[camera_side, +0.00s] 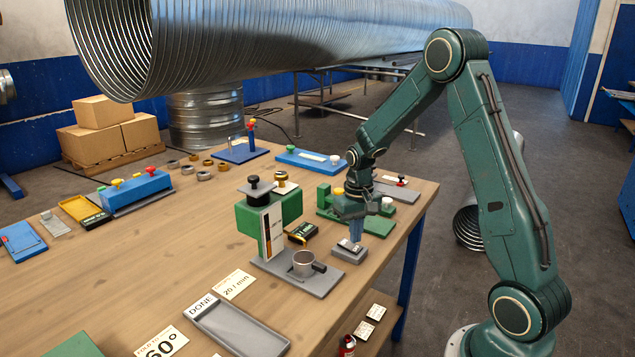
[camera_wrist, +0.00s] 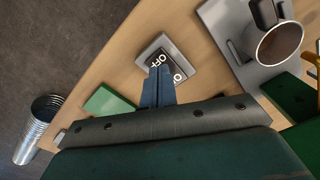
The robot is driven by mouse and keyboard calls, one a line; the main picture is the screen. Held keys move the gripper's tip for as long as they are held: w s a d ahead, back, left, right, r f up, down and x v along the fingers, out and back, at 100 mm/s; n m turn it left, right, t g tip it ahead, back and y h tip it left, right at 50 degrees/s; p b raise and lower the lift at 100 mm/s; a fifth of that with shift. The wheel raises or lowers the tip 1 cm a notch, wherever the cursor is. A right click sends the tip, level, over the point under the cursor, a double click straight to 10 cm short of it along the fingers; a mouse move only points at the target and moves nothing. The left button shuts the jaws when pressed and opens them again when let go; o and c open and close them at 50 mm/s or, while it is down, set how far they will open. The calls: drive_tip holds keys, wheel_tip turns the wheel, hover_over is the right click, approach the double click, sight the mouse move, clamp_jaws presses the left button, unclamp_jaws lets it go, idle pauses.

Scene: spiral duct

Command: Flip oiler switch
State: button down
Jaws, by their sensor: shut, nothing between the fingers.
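The oiler switch is a small grey box with a black rocker (camera_side: 347,245) near the right edge of the table. In the wrist view the switch (camera_wrist: 146,52) shows "OFF" in white letters on its far part; a second label beside the fingers is partly covered. My gripper (camera_side: 355,238) points down at the switch with its blue fingers together and nothing between them. In the wrist view the fingertips (camera_wrist: 160,70) overlap the rocker; I cannot tell whether they touch it. The green oiler (camera_side: 267,222) with a black knob stands to the left of the switch.
A metal cup (camera_side: 304,263) stands on the oiler's grey base plate and shows in the wrist view (camera_wrist: 278,45). A green fixture (camera_side: 330,203) is close behind my gripper. A grey DONE tray (camera_side: 238,327) lies in front. The table between the tray and the blue fixtures at left is mostly clear.

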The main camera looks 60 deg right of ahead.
sight(355, 248)
drive_tip(key=shift+r, duration=2.7)
drive_tip(key=shift+a+r, duration=0.1)
drive_tip(key=s+a+r+n+t, duration=0.3)
drive_tip(key=s+a+r, duration=0.4)
drive_tip(key=a+r, duration=0.45)
drive_tip(key=s+a+r+n+t, duration=0.2)
drive_tip(key=s+a, duration=0.4)
drive_tip(key=s, duration=0.6)
drive_tip(key=shift+s+a+r+n+t, duration=0.15)
drive_tip(key=shift+a+r+n+t, duration=0.25)
drive_tip(key=shift+r, duration=0.4)
